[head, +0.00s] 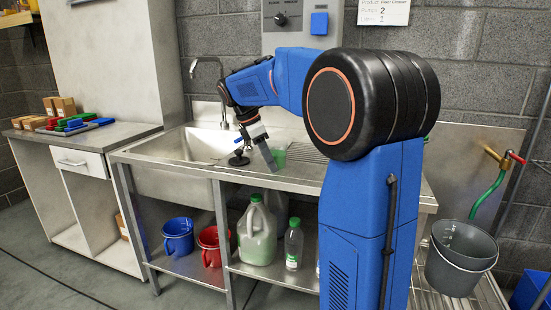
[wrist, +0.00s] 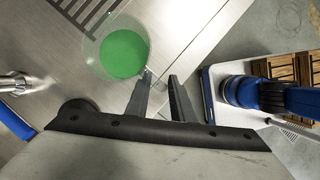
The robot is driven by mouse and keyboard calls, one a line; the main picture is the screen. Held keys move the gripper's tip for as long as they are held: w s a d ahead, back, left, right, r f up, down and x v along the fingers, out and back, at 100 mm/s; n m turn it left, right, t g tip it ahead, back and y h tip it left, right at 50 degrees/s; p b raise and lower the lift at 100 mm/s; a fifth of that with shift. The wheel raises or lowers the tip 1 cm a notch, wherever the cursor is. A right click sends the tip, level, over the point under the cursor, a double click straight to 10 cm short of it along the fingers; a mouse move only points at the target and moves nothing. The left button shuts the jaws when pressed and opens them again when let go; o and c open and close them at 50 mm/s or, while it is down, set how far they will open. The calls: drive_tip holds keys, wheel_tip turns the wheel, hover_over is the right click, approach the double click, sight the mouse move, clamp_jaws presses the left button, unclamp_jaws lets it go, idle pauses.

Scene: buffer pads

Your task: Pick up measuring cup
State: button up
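The measuring cup (wrist: 123,50) is clear and holds green liquid. In the head view the cup (head: 279,158) stands on the steel counter right of the sink basin, partly hidden by my gripper. My gripper (wrist: 160,85) is open, with a clear gap between its two dark fingers and nothing held. In the wrist view its left fingertip is close to the cup's lower right side, where a small clear part, perhaps the handle, sticks out. I cannot tell whether they touch. My gripper (head: 270,160) points down at the counter in the head view.
The faucet (head: 209,83) rises behind the sink basin (head: 200,146). A ridged drainboard (head: 308,153) lies right of the cup. Below are a blue bucket (head: 178,238), a red bucket (head: 210,246), a jug (head: 257,237) and a bottle (head: 293,246).

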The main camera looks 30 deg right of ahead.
drive_tip(key=shift+c, duration=0.3)
clamp_jaws()
drive_tip(key=shift+r, duration=0.2)
drive_tip(key=shift+r, duration=4.75)
drive_tip(key=shift+r, duration=0.1)
